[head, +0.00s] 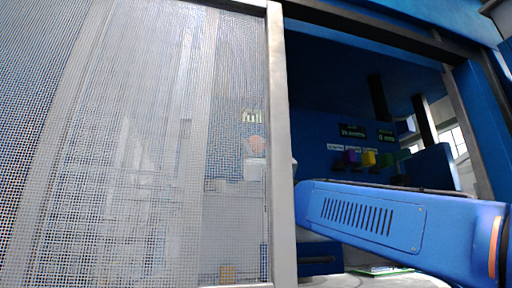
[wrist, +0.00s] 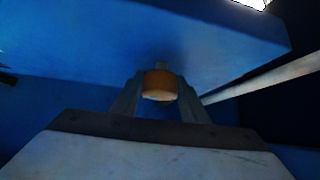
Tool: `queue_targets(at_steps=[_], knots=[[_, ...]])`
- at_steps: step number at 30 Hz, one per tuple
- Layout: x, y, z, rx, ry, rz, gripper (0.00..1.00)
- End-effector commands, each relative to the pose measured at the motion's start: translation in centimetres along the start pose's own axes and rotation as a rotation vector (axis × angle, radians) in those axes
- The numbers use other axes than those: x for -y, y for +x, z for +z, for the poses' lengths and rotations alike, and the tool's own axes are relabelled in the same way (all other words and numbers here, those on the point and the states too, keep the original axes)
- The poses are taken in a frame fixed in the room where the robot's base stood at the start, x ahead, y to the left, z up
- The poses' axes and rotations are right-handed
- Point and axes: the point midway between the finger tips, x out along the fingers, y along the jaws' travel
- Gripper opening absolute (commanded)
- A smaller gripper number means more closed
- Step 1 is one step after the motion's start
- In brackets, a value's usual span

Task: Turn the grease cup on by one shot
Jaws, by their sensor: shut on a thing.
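The grease cup (wrist: 158,86), a small rounded orange-brown cap, shows in the middle of the wrist view, against a blue machine part. My gripper (wrist: 160,90) has one grey finger on each side of the cup and is shut on it. The finger tips are dark, and the exact contact is hard to see. In the head view a blurred orange patch shows through the mesh below a small "full" label (head: 252,116); I cannot tell for sure that it is the cup. My gripper is not clear there.
A wire-mesh guard (head: 130,150) with a grey frame post (head: 282,150) covers the left of the head view. Right of it is an opening into the blue machine, with small coloured blocks and a dark display (head: 352,131). A pale bar (wrist: 265,78) runs right of the cup.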

Motion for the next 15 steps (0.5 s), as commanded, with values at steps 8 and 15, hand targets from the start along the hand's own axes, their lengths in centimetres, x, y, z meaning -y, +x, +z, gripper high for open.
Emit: queue_targets(at_steps=[8,15], knots=[[0.01,-0.03,-0.17,-0.001,0.036,0.038,0.18],[-0.01,-0.04,-0.10,0.000,0.036,0.039,0.18]])
